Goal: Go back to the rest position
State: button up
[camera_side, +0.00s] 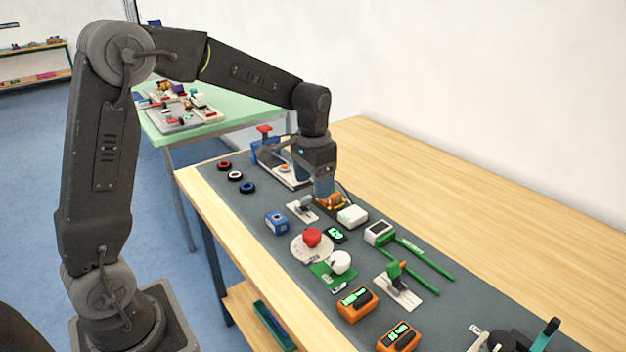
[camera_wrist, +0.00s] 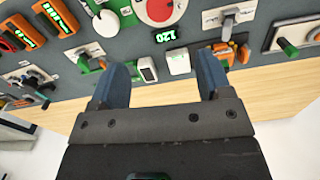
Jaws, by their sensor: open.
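My gripper (camera_side: 324,188) is low over the far part of the grey mat in the side view, close to an orange device (camera_side: 331,203). Whether it touches that device cannot be told from the side. In the wrist view my gripper (camera_wrist: 160,85) has its two blue fingers spread wide with nothing held between them. Beyond the fingertips lie a white box (camera_wrist: 179,61) and a white-and-green device (camera_wrist: 147,69). The orange device (camera_wrist: 242,54) shows just past the right finger.
The grey mat (camera_side: 290,285) on the wooden table carries a red button (camera_side: 312,237), a white knob (camera_side: 340,262), orange meters (camera_side: 357,304) and a blue box (camera_side: 276,222). Bare wood (camera_side: 450,190) lies along the wall side. A green table (camera_side: 235,108) stands behind.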

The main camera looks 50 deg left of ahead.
jog(key=s+d+r+t, duration=0.2)
jog(key=s+d+r, duration=0.1)
jog(key=s, duration=0.7)
jog(key=s+d+r+n+t, duration=0.1)
jog(key=s+d+r+t, duration=0.2)
jog(key=s, duration=0.8)
jog(key=shift+s+d+r+t, duration=0.2)
jog(key=shift+d+r+t, duration=0.1)
jog(key=shift+d+r, duration=0.35)
jog(key=shift+f, duration=0.1)
